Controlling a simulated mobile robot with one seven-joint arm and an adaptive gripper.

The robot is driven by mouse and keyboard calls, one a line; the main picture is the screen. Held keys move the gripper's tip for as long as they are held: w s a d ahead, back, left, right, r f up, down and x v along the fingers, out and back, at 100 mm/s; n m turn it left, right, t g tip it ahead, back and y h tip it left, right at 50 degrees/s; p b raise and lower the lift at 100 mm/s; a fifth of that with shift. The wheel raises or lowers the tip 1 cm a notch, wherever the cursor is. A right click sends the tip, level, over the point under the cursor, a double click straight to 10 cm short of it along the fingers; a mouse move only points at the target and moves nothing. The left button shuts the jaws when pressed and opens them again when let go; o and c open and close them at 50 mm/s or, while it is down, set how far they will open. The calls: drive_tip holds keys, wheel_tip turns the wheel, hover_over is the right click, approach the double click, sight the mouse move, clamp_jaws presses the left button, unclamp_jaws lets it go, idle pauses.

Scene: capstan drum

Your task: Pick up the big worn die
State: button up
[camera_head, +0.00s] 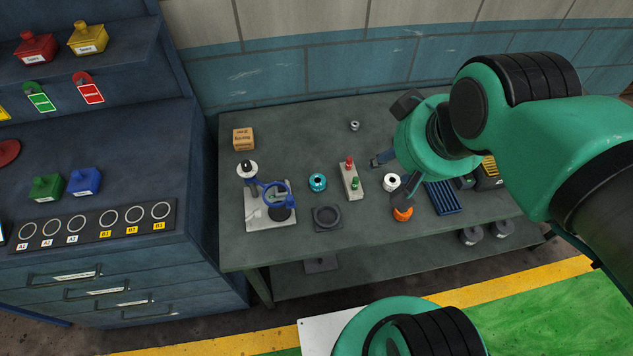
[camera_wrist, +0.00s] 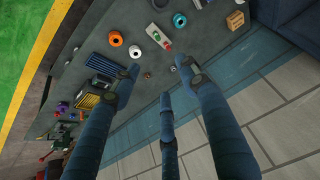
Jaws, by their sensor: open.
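I cannot tell for sure which piece is the big worn die. A small silvery ring-like piece (camera_head: 354,126) lies alone towards the back of the bench; a similar small piece (camera_wrist: 148,75) shows between my fingers in the wrist view. Larger round pieces stand nearer the front: a teal ring (camera_head: 318,182), a white ring (camera_head: 391,182) and an orange ring (camera_head: 403,213). My gripper (camera_wrist: 158,72) has its three blue fingers spread, with nothing between them touching. In the head view my arm hides most of it; one fingertip shows above the bench.
A control box with red and green buttons (camera_head: 350,181) stands mid-bench, near a dark round dish (camera_head: 327,217). A blue-handled fixture (camera_head: 276,196) and a cardboard box (camera_head: 243,139) are at left. A blue ribbed tray (camera_head: 444,197) is at right. The back middle is mostly clear.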

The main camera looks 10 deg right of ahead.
drive_tip(key=o, duration=0.5)
drive_tip(key=shift+c, duration=0.2)
drive_tip(key=shift+w, duration=0.1)
drive_tip(key=w+a+f+g+p, duration=0.1)
drive_tip(key=w+a+f, duration=0.1)
drive_tip(key=w+f, duration=0.35)
drive_tip(key=w+a+f+g, duration=0.2)
drive_tip(key=w+f, duration=0.1)
drive_tip(key=w, duration=0.6)
drive_tip(key=w+a+f+g, duration=0.1)
drive_tip(key=w+a+f, duration=0.1)
drive_tip(key=w+f, duration=0.3)
drive_tip(key=w+a+f+g+p, duration=0.1)
drive_tip(key=w+a+f, duration=0.2)
drive_tip(key=f, duration=0.9)
drive_tip(key=shift+w+f+g, duration=0.3)
drive_tip(key=shift+w, duration=0.8)
